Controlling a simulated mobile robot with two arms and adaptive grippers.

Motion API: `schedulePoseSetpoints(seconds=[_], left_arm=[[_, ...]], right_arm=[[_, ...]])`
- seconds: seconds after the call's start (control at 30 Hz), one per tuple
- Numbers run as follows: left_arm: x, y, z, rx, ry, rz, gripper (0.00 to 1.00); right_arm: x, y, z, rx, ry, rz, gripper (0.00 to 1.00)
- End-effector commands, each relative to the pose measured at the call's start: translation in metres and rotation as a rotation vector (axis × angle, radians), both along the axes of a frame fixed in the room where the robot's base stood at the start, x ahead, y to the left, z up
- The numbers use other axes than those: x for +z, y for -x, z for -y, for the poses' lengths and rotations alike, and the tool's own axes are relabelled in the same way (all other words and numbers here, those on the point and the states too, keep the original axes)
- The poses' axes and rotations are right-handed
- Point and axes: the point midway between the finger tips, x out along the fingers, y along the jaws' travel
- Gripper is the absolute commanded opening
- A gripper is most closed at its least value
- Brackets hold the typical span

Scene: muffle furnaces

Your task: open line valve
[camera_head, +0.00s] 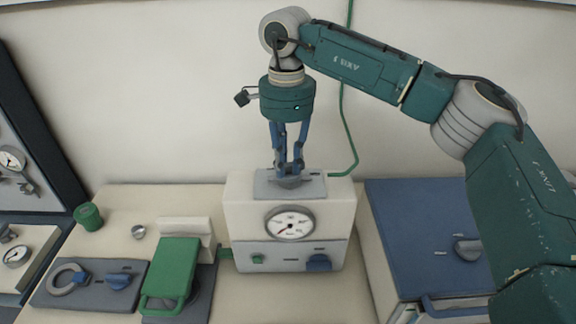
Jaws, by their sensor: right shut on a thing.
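A cream box (338,221) with a round dial gauge (290,225) stands on the bench in the middle. On its top is a grey plate (316,186) with a small grey knob (289,183). My right gripper (290,171) points straight down over this plate, with its blue fingers shut on the grey knob, which they partly hide. I take this knob to be the line valve; its label cannot be read. A green hose (344,110) comes down the wall and bends in to the box's top right. My left gripper is not in view.
A blue-topped cabinet (415,225) with a dark knob stands to the right. To the left are a green-lidded device (172,268), a grey panel (95,285) with a ring and blue knob, and a green cup (88,216). A gauge panel (25,150) stands at the far left.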

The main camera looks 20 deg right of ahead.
Motion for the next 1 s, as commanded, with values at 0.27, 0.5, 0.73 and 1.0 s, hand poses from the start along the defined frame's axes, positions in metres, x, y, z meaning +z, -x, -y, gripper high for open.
schedulePoseSetpoints(seconds=[0.27,0.5,0.73,1.0], left_arm=[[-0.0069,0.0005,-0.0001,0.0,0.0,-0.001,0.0],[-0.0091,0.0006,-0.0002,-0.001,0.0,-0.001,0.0],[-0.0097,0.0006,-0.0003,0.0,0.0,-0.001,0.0],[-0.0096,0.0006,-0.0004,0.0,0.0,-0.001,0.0]], right_arm=[[0.0018,-0.0032,-0.001,-0.199,0.0,0.007,0.0],[0.0025,-0.0044,-0.0011,-0.297,-0.001,0.008,0.0],[0.003,-0.0048,-0.0011,-0.334,-0.001,0.008,0.0],[0.0033,-0.005,-0.001,-0.338,-0.002,0.009,0.0]])
